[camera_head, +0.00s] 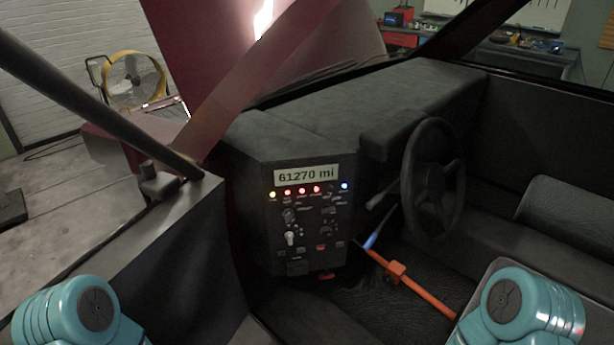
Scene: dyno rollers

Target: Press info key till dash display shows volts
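The dash display (306,175) is lit and reads "61270 mi". It sits at the top of a black dash panel (270,235) in the middle of the view. Below it is a row of small lit lamps, yellow, several red, and one blue. Further down are knobs, a switch and small keys, with a red key (321,247) near the bottom. The labels are too small to read, so I cannot tell which is the info key. My two teal arms show at the lower left and lower right corners. Neither gripper is in view.
A black steering wheel (433,180) stands right of the panel. An orange bar (415,288) slants across the footwell below it. A dark door (170,270) and a slanting dark pillar are on the left. A dark seat (575,215) is at the right.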

